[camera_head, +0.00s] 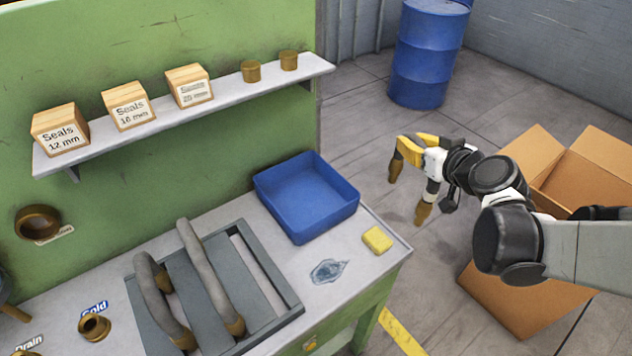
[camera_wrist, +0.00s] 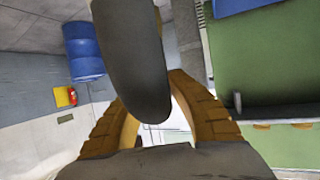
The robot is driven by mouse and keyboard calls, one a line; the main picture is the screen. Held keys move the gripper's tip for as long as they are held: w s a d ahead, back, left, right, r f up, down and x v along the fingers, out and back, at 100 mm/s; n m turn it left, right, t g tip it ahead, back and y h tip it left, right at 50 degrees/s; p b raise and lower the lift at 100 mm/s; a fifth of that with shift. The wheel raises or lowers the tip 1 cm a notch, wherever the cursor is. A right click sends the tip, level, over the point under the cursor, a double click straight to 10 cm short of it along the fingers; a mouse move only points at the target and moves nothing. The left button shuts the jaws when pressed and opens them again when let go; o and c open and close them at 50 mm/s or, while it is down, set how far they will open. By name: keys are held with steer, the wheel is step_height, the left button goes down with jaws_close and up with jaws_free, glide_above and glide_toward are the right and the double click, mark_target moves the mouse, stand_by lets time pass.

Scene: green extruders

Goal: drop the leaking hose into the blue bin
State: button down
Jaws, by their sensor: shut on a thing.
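The blue bin (camera_head: 318,220) sits empty on the workbench, at its back right. My gripper (camera_head: 408,165) is in the air right of the bin, beyond the bench edge. In the wrist view its yellow fingers (camera_wrist: 155,105) are closed around a thick grey hose (camera_wrist: 130,55), which blocks part of that view. In the head view the held hose is hard to make out. Two other grey hoses with brass ends, a left one (camera_head: 160,300) and a right one (camera_head: 205,270), lie across the grey tray (camera_head: 265,255). I see no leak on the held hose.
A wet patch (camera_head: 328,271) and a yellow sponge (camera_head: 377,239) are on the bench (camera_head: 350,285) near the bin. A shelf (camera_head: 215,100) with boxes hangs above. An open cardboard box (camera_head: 580,170) stands at right, a blue drum (camera_head: 425,55) behind.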

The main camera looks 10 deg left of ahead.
steer(key=s+a+r+n+g+y+p, duration=0.1)
steer(key=a+r+n+y, duration=0.15)
steer(key=a, duration=0.85)
steer(key=a+r+n+g+y+p, duration=0.15)
steer(key=a+r, duration=0.25)
steer(key=a, duration=0.7)
step_height(320, 180, down, 11)
steer(key=a+b, duration=0.2)
steer(key=b, duration=0.5)
steer(key=shift+s+a+f+b, duration=0.15)
steer(key=shift+s+b, duration=0.2)
steer(key=shift+b, duration=0.05)
steer(key=c, duration=1.3)
jaws_free()
